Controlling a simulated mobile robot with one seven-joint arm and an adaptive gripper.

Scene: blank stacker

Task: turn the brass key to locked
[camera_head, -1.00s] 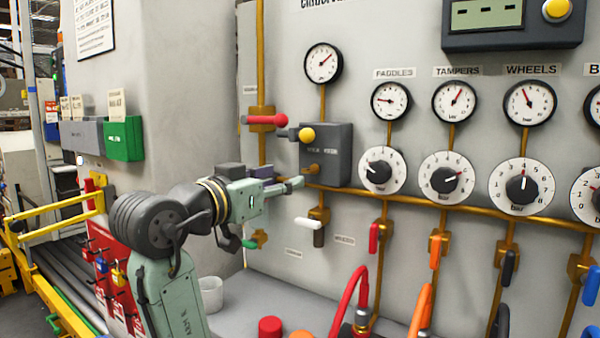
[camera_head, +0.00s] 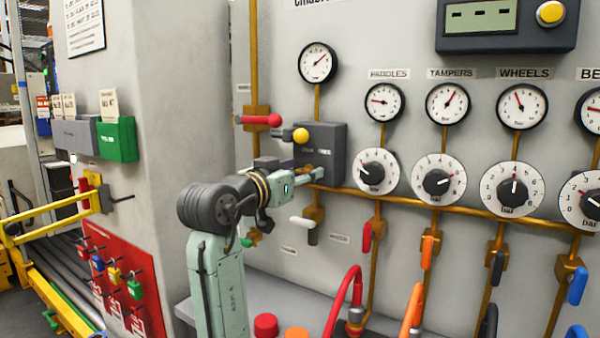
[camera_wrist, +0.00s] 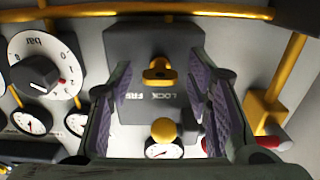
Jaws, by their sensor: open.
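The brass key (camera_wrist: 159,72) sits in the face of a dark grey lock box (camera_wrist: 135,42). In the wrist view it lies between the two fingers of my gripper (camera_wrist: 163,80), which are open with a gap on each side. The words LOCK and FREE, partly readable, are printed upside down beside the key in that view. In the head view my gripper (camera_head: 308,180) is at the lower front of the lock box (camera_head: 328,146), and its fingers mostly hide the key. I cannot tell exactly which mark the key points to.
A yellow knob (camera_head: 300,135) sticks out from the box's upper left, and a red-handled valve (camera_head: 262,120) is left of it. Brass pipe (camera_head: 440,208) runs below the box. A white-handled valve (camera_head: 303,223) hangs under it. Pressure dials (camera_head: 437,181) line the panel to the right.

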